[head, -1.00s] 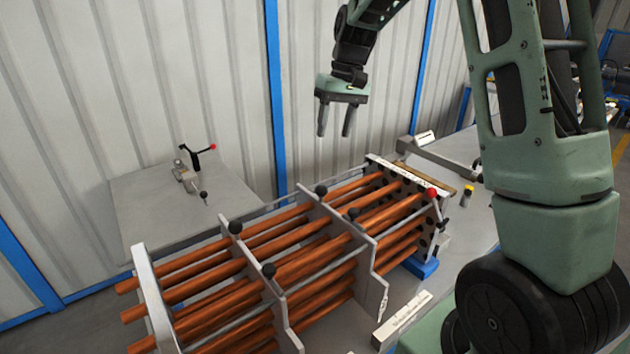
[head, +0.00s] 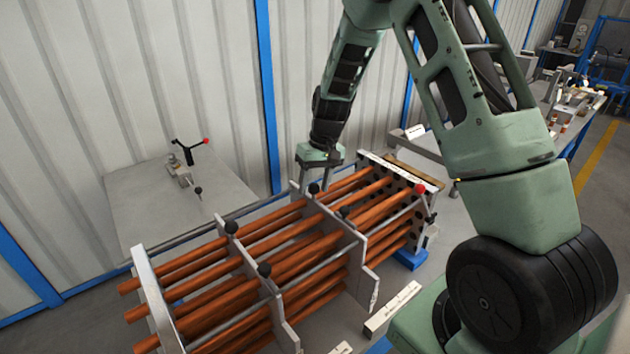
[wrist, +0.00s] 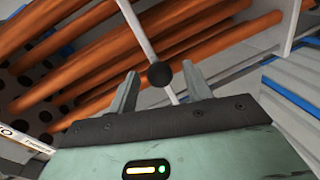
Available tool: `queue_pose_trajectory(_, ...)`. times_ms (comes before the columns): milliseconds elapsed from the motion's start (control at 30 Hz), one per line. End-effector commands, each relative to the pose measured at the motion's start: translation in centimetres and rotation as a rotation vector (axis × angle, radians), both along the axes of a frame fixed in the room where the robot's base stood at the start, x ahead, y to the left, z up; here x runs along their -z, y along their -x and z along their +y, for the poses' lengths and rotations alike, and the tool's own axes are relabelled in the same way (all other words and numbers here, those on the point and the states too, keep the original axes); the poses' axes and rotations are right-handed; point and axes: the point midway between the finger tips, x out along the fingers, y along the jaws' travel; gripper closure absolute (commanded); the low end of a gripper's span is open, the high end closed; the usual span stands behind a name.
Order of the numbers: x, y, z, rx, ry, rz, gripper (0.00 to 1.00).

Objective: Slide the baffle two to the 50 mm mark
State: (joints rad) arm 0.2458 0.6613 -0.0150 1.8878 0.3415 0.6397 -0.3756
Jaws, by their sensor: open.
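Two notched grey baffles stand across the copper tube bundle (head: 285,240). I cannot tell from a label which is baffle two. My gripper (head: 317,183) is open, pointing down at that far knob. In the wrist view a black knob (wrist: 160,75) on a thin rod shows between the spread fingertips (wrist: 161,80); contact cannot be told.
A perforated end plate (head: 398,172) stands at the right, with a red-knobbed lever (head: 420,188) on it. A grey plate (head: 165,205) with a toggle clamp (head: 182,165) is at the back left.

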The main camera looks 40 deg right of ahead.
Motion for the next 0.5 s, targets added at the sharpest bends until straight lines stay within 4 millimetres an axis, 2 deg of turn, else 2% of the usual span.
queue_pose_trajectory(167, 0.03, 0.0, 0.02, 0.0, 0.0, 0.0, 0.5)
queue_pose_trajectory(200, 0.02, 0.0, 0.01, 0.0, 0.0, 0.0, 0.53)
queue_pose_trajectory(367, 0.0, -0.01, 0.0, 0.0, 0.0, 0.0, 0.97)
queue_pose_trajectory(500, 0.0, -0.02, -0.13, 0.001, 0.0, -0.001, 1.0)
